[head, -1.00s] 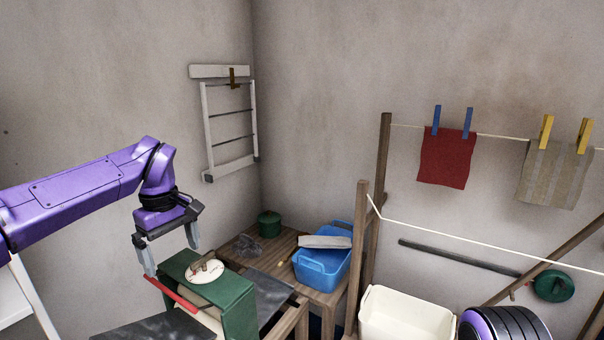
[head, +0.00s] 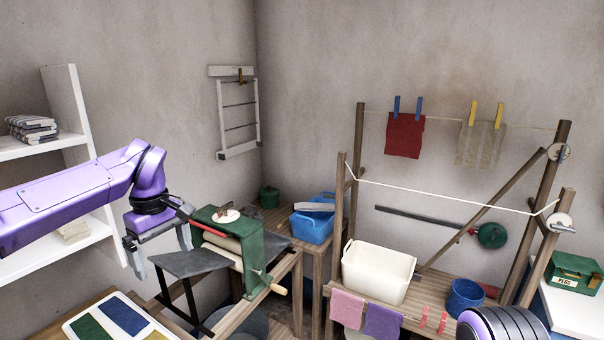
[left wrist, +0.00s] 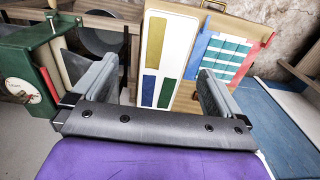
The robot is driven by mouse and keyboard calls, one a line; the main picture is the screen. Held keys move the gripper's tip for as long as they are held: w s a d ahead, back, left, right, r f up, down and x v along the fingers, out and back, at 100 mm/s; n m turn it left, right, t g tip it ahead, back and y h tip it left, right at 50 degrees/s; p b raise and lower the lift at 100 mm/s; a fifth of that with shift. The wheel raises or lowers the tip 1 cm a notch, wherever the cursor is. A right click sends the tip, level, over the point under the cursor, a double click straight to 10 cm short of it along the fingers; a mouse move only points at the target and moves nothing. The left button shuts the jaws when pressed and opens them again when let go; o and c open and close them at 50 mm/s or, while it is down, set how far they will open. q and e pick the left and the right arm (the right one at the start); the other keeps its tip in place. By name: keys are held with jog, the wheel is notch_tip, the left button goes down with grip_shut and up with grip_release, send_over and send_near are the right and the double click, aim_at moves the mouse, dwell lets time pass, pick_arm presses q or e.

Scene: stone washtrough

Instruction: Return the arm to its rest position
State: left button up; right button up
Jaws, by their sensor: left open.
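My left gripper (head: 160,252) is open and empty. In the head view it hangs at the end of my purple left arm, to the left of the green wringer (head: 240,238). In the left wrist view its two grey fingers (left wrist: 152,82) are spread wide with nothing between them. Beyond the fingers lies a white board with yellow, blue and green panels (left wrist: 154,42); it also shows in the head view (head: 101,318). The green wringer stands at the left edge of the left wrist view (left wrist: 22,70). My right gripper cannot be made out.
A white shelf (head: 85,140) with folded cloths stands at the left. A blue basin (head: 312,228) and a white tub (head: 376,272) are right of the wringer. A wooden drying frame (head: 352,130) carries pegged cloths. A green pegs box (head: 574,272) sits at the far right.

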pick_arm(q)
jog(key=w+a+f+n+t+y, duration=0.2)
jog(key=a+f+n+t+y, duration=0.1)
jog(key=f+n+y, duration=0.35)
jog(key=s+d+f+m+t+b, duration=0.1)
jog(key=s+d+f+t+b, duration=0.15)
jog(key=f, duration=0.85)
jog(key=s+d+f+m+t+b, duration=0.1)
jog(key=s+f+m+t+b, duration=0.15)
jog(key=f, duration=0.95)
jog(key=s+d+f+m+h+b, duration=0.2)
jog(key=s+f+m+h+b, duration=0.15)
jog(key=s+f, duration=1.3)
jog(key=s+a+f+m+g+b, duration=0.2)
jog(key=s+f, duration=0.2)
jog(key=s, duration=0.5)
jog(key=s+a+f+m+g+b, duration=0.2)
jog(key=s+f, duration=0.3)
jog(key=s, duration=0.3)
jog(key=shift+s+f+g, duration=0.2)
jog(key=shift+s+g, duration=0.15)
jog(key=shift+g, duration=0.05)
pick_arm(e)
notch_tip(320, 180, down, 12)
jog(key=shift+s+f, duration=0.2)
jog(key=shift+s, duration=0.05)
pick_arm(q)
jog(key=shift+a+m, duration=0.1)
jog(key=shift+m, duration=0.15)
